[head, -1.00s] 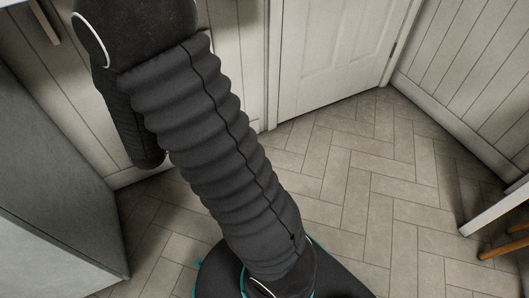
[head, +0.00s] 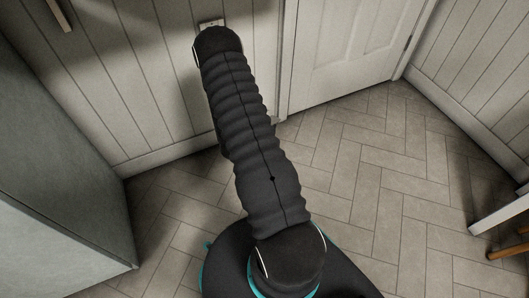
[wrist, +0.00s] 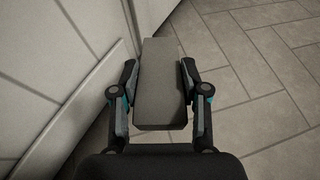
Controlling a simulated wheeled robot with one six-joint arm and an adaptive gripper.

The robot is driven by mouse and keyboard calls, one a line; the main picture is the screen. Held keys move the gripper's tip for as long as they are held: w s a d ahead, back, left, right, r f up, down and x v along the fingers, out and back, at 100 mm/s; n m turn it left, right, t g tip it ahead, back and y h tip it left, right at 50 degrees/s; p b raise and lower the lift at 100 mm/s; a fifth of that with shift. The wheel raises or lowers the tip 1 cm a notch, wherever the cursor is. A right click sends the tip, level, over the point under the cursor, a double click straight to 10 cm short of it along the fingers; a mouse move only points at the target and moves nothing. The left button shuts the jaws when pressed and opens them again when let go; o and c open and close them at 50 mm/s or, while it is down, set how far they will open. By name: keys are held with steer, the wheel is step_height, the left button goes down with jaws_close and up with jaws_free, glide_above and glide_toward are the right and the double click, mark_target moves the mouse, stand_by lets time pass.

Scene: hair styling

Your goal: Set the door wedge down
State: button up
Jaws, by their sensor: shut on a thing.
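The door wedge (wrist: 160,85) is a grey block in the wrist view. My gripper (wrist: 159,80) is shut on it, with one finger against each long side. The wedge's long side points away from the wrist. It is over or near the tiled floor, close to a pale panelled surface on the left; I cannot tell whether it touches the floor. In the head view my own arm hides the gripper and the wedge.
A white panelled door (head: 345,50) stands at the back, beside a panelled wall (head: 140,80). A grey cabinet (head: 60,150) is at the left. A white-topped piece of furniture with wooden legs (head: 505,212) is at the right edge. The herringbone tile floor (head: 385,185) is clear between them.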

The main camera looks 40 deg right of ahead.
steer(key=s+d+f+m+g, duration=0.5)
steer(key=s+d+m+g, duration=0.1)
steer(key=s+d+g, duration=0.1)
steer(key=w+a+f, duration=0.2)
steer(key=a, duration=0.1)
steer(key=w+a+f+b, duration=0.1)
steer(key=w+a+f, duration=0.1)
steer(key=w+a, duration=0.1)
steer(key=w+a+f, duration=0.2)
steer(key=a, duration=0.1)
steer(key=shift+w+f+b, duration=0.15)
steer(key=shift+w+b, duration=0.1)
steer(key=shift+b, duration=0.15)
steer(key=shift+f+b, duration=0.4)
steer(key=shift+f, duration=1.55)
steer(key=shift+f, duration=0.15)
steer(key=o, duration=1.2)
steer(key=shift+c, duration=0.2)
